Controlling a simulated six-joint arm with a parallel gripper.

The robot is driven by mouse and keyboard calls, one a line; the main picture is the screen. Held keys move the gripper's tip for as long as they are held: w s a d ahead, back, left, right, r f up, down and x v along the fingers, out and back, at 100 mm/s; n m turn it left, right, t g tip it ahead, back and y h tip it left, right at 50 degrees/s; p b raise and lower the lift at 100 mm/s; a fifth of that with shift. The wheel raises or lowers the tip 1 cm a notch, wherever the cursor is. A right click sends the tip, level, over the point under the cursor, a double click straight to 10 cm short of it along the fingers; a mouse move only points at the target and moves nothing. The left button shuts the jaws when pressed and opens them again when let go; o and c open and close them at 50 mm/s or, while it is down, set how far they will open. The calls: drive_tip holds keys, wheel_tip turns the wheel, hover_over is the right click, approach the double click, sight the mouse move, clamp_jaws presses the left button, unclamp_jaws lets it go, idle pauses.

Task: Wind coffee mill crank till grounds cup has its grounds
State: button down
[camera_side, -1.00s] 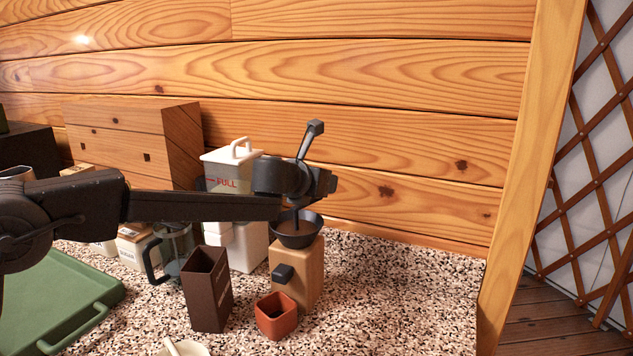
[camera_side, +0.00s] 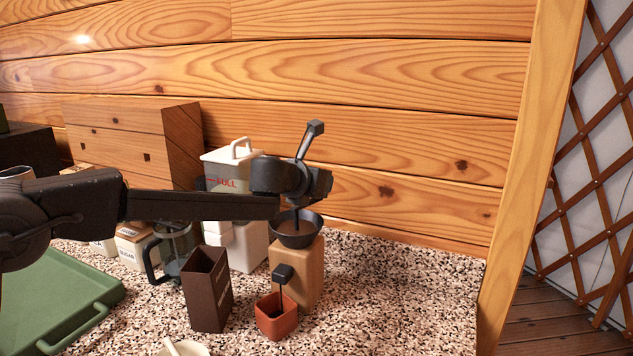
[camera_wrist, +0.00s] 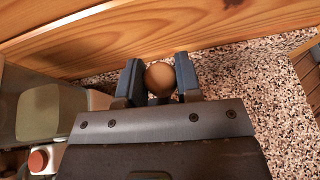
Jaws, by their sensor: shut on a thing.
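The coffee mill (camera_side: 312,278) has a wooden body, a dark bowl-shaped hopper (camera_side: 310,235) with brown contents and a dark spout (camera_side: 283,272) on its front. A square red-brown grounds cup (camera_side: 277,325) stands under the spout. A thin dark stream runs from the spout down into the cup, whose inside looks dark; its fill level is unclear. My gripper (camera_side: 322,183) is above the hopper in the side view. In the wrist view my gripper (camera_wrist: 158,78) is shut on the round brown crank knob (camera_wrist: 160,75). The crank arm is mostly hidden.
A tall dark brown box (camera_side: 207,295) stands left of the cup. Behind are a glass pot (camera_side: 173,248) and a white lidded container (camera_side: 226,170) marked FULL. A green tray (camera_side: 60,290) lies at left. The speckled counter right of the mill is clear.

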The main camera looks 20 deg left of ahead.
drive_tip(key=shift+s+d+m+h, duration=0.1)
drive_tip(key=shift+d+m+h, duration=0.15)
drive_tip(key=shift+m+h, duration=0.3)
drive_tip(key=c, duration=0.8)
unclamp_jaws()
drive_tip(key=v, duration=1.4)
